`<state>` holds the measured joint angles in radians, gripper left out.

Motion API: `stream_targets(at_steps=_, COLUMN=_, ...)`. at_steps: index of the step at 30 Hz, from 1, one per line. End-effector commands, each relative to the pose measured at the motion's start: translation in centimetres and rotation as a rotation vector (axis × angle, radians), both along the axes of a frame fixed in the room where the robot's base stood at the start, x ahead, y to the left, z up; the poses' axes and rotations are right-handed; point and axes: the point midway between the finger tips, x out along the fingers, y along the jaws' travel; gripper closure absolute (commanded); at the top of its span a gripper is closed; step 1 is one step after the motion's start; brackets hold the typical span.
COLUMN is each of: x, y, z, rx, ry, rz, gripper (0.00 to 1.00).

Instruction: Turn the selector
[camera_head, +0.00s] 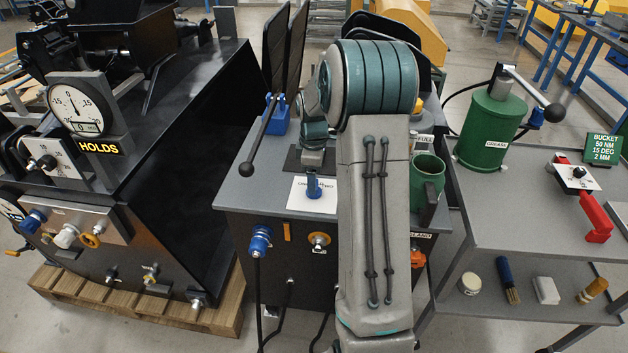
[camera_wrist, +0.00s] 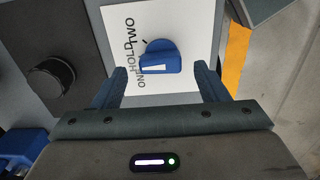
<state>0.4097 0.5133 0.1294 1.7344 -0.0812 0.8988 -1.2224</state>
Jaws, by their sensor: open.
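The selector (camera_wrist: 158,58) is a blue knob with a white mark on its face, on a white label plate (camera_wrist: 182,18) in the wrist view. Lettering beside it reads HOLD and TWO, with a partly hidden word starting ON. My gripper (camera_wrist: 160,82) is open, one finger to each side of the knob and lower in the picture, with nothing between the fingertips. The knob seems just beyond the tips; contact is not visible. In the head view the white plate (camera_head: 327,204) lies on the grey cabinet top, and my arm hides much around it.
A black knob (camera_wrist: 50,76) sits left of the plate in the wrist view, and an orange strip (camera_wrist: 236,62) lies right. In the head view a black-knobbed lever (camera_head: 262,138) rises left of the plate. A green mug (camera_head: 428,178) stands right of my arm.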

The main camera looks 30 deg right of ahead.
Motion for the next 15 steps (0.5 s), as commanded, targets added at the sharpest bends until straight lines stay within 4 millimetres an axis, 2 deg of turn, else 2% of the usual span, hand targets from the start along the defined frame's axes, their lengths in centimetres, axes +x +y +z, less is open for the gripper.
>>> stream_targets(at_steps=6, x=0.0, y=0.0, z=-1.8, rx=0.000, ry=0.001, rz=0.001, gripper=0.33)
stream_targets(at_steps=15, x=0.0, y=0.0, z=-2.0, rx=-0.001, ry=0.001, rz=0.000, gripper=0.33)
